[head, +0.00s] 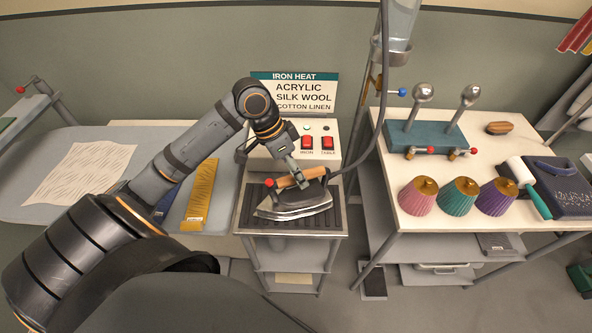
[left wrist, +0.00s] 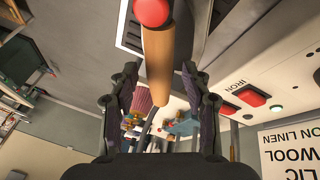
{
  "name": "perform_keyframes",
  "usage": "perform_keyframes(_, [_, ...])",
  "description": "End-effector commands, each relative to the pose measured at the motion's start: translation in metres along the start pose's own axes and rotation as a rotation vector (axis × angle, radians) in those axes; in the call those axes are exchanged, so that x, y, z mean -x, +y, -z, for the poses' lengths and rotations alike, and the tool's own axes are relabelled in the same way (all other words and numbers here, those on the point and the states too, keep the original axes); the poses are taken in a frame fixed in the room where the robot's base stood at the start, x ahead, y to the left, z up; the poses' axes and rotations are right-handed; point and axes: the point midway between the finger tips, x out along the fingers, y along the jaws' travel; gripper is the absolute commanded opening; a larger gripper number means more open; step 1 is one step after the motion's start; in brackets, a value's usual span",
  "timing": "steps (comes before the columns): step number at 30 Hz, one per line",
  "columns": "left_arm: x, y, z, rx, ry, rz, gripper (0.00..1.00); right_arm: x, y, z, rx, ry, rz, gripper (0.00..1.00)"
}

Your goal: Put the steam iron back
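The steam iron (head: 294,204) has a grey body, a wooden handle (head: 303,177) and a red knob at one end of the handle. In the head view it is over the dark ribbed rest (head: 331,222) and looks set down on it. My left gripper (head: 300,173) is at the handle from above. In the left wrist view, the wooden handle (left wrist: 157,60) runs between the spread fingers of my left gripper (left wrist: 161,95), with a gap visible on each side. The gripper hides part of the handle. My right gripper is not in view.
Behind the rest is a control box (head: 328,158) with red switches and a sign (head: 300,92). A dark hose hangs to the iron's right. The ironing board (head: 110,145) with cloth and yellow ruler (head: 200,195) is left. A table (head: 405,220) with colored shades is right.

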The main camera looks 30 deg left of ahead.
Motion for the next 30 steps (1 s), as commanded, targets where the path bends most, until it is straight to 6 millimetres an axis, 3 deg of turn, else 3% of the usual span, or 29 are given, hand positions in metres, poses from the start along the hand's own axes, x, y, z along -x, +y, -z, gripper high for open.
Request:
perform_keyframes(8, [0.009,-0.001,0.001,-0.002,-0.001,0.004,0.48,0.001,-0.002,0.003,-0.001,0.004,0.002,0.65])
perform_keyframes(22, [0.076,-0.001,0.0,0.0,-0.005,0.009,0.48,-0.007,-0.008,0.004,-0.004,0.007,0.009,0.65])
perform_keyframes(24, [0.079,-0.003,-0.002,-0.002,-0.005,0.009,0.48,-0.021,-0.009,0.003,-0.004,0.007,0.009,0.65])
perform_keyframes(30, [0.099,-0.001,0.0,0.001,0.001,0.006,0.48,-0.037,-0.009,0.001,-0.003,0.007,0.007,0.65])
